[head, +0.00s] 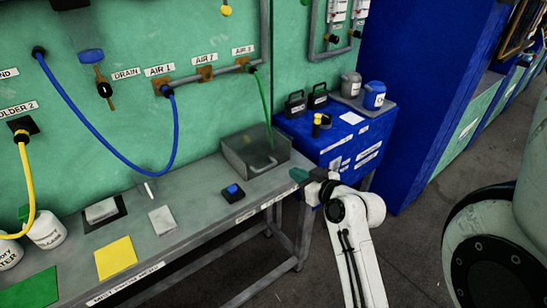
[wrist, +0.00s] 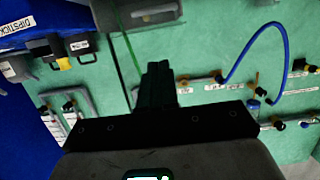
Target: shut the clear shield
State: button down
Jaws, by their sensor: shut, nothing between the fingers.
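The clear shield (head: 240,155) appears to be the see-through front of a grey box at the right end of the workbench. The end of a green hose is visible inside it. Whether the shield is open or shut is hard to tell. My gripper (head: 299,175) is just right of the box, near the bench's right end, and its fingers are together and empty. A gap or contact with the box cannot be made out. In the wrist view my shut gripper (wrist: 157,78) points up the picture, towards a grey part at the top edge that I cannot identify surely.
A black button box with a blue button (head: 233,191) sits left of the box on the bench (head: 200,215). A blue cabinet (head: 340,140) with cans and black handled items stands behind my gripper. The green hose (head: 264,100) drops from the wall pipe into the box.

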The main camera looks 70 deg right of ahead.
jog(key=shift+s+a+f+p+x, duration=0.1)
jog(key=shift+f+p+x, duration=0.35)
jog(key=shift+x, duration=1.65)
jog(key=shift+s+a+f+p+x, duration=0.1)
jog(key=shift+f+p+x, duration=0.35)
jog(key=shift+x, duration=1.7)
jog(key=shift+s+a+f+p+x, duration=0.1)
jog(key=shift+f+p+x, duration=0.35)
jog(key=shift+x, duration=1.65)
jog(key=shift+f, duration=0.15)
jog(key=f+b, duration=0.1)
jog(key=b, duration=0.2)
jog(key=shift+f+b, duration=0.35)
jog(key=shift+b, duration=0.05)
jog(key=t+b, duration=0.1)
jog(key=b, duration=0.1)
jog(key=shift+w+f+b, duration=0.1)
jog(key=shift+f+b, duration=0.25)
jog(key=shift+f, duration=0.05)
jog(key=shift+r, duration=0.25)
